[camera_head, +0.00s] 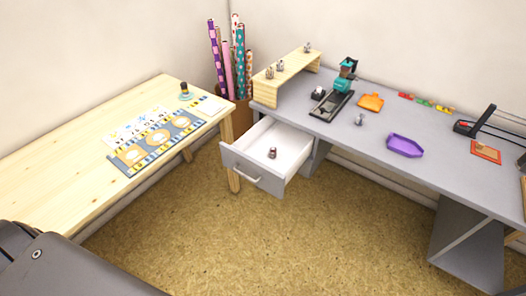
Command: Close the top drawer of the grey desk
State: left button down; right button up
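The grey desk (376,136) stands along the right wall. Its top drawer (252,174) is pulled out at the desk's left end and shows a white inside. A bar handle (246,174) is on the drawer's front. A small metallic item (272,153) stands in the drawer. Neither of my grippers is in view.
A wooden table (66,140) with patterned sheets stands at left, its right leg close to the drawer front. Patterned rolls (239,62) stand in a box behind. The desk bears a wooden riser (286,76), a teal press (344,76) and a purple tray (404,146). Floor in front is clear.

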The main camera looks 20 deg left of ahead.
aim_at(248, 157)
jog(key=u, duration=0.05)
jog(key=i, duration=1.05)
jog(key=u, duration=0.75)
